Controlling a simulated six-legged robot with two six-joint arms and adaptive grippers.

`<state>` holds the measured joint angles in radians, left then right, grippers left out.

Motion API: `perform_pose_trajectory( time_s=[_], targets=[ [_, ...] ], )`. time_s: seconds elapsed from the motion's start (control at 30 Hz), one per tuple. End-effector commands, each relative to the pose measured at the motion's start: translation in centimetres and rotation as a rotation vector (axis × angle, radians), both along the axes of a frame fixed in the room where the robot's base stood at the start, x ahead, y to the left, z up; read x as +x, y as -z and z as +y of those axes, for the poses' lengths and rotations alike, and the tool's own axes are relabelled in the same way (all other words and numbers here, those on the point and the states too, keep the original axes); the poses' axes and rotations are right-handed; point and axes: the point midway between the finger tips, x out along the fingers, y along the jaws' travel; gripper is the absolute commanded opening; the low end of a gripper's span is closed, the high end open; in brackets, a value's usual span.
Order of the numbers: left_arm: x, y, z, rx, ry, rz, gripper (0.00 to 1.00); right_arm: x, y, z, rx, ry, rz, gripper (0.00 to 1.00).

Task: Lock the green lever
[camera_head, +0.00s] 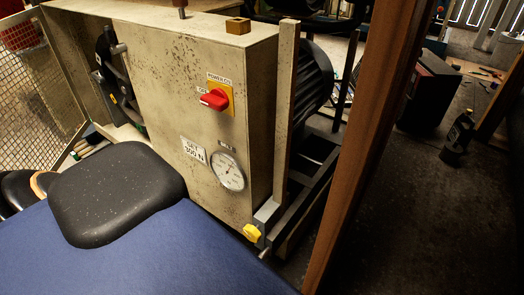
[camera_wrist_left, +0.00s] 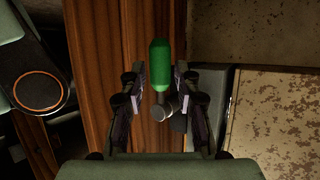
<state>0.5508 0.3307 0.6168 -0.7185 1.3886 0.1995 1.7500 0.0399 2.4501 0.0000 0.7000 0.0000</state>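The green lever (camera_wrist_left: 160,63) shows in the left wrist view as a rounded green grip on a dark stem with a grey round end below it. It stands in front of a brown wooden surface. My left gripper (camera_wrist_left: 160,90) is open, with one finger on each side of the lever's lower part. I see gaps between the fingers and the lever, but cannot tell how deep it sits between them. The lever and my left gripper do not show in the head view. My right gripper is in neither view.
A worn beige cabinet (camera_head: 165,95) carries a red switch (camera_head: 215,99) and a round gauge (camera_head: 228,171). A yellow knob (camera_head: 252,233) sits low at its right. A wooden post (camera_head: 370,140) crosses the head view. A dark bottle (camera_head: 458,135) stands on the floor beyond.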

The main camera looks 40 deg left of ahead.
Motion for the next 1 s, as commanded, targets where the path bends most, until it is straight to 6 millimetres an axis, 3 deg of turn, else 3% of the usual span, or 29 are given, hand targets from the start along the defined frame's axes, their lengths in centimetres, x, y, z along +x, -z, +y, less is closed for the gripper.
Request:
perform_pose_trajectory(
  time_s=[0.2,0.5,0.87,1.0],
  targets=[
    [1.7,0.8,-0.9,0.001,-0.001,-0.001,0.32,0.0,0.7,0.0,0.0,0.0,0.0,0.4],
    [2.1,0.7,-1.2,0.001,0.0,0.0,0.31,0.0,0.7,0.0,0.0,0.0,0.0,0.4],
    [2.0,0.7,-1.2,0.001,0.0,0.0,0.0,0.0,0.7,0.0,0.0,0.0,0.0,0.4],
    [2.0,0.7,-1.2,0.001,0.0,0.0,0.0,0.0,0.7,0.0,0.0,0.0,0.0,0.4]
  ],
)
